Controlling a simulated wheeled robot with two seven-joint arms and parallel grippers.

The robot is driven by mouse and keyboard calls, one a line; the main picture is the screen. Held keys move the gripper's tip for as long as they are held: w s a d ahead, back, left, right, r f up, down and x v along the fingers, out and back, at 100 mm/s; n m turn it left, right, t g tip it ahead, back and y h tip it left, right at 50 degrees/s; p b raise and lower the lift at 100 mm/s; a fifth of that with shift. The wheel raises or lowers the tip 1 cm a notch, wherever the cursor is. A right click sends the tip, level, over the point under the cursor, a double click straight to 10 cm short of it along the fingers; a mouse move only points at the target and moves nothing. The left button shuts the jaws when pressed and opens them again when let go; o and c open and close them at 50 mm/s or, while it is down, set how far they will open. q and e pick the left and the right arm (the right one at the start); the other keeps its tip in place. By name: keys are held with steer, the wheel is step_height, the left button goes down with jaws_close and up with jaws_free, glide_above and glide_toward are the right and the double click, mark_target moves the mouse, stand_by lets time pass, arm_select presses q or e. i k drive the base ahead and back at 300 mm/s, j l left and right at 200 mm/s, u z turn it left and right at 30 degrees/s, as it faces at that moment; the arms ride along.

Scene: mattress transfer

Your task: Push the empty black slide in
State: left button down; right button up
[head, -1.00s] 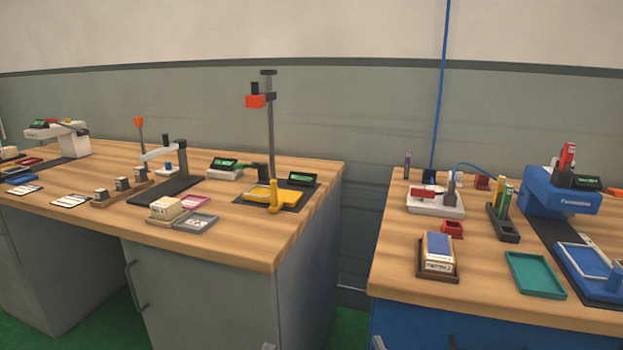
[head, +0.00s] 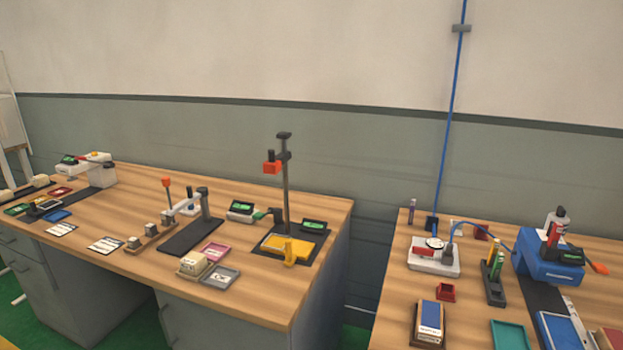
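Several flat black pieces show, and I cannot tell which is the slide. A black strip (head: 84,202) runs in front of a white machine (head: 92,165) at the far left. Another black strip (head: 540,296) lies before a blue machine (head: 548,265) on the right bench. A black base (head: 268,243) under the tall post stand carries a yellow block (head: 289,248). Neither of my grippers is in view.
The left wooden bench (head: 255,297) and right wooden bench (head: 390,285) stand with a gap between them. Small trays, cards and blocks sit near the left bench's front edge. A teal tray (head: 509,336) and a white gauge unit (head: 435,256) are on the right bench.

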mark_target(36, 212)
steer(key=u, duration=1.55)
steer(key=i+j+u, duration=0.25)
steer(key=i, duration=0.7)
steer(key=i+u, duration=0.25)
steer(key=i, duration=0.7)
steer(key=i+z, duration=0.3)
steer(key=i, duration=0.15)
steer(key=i+j+z, duration=0.6)
steer(key=i, duration=0.2)
steer(key=l, duration=0.1)
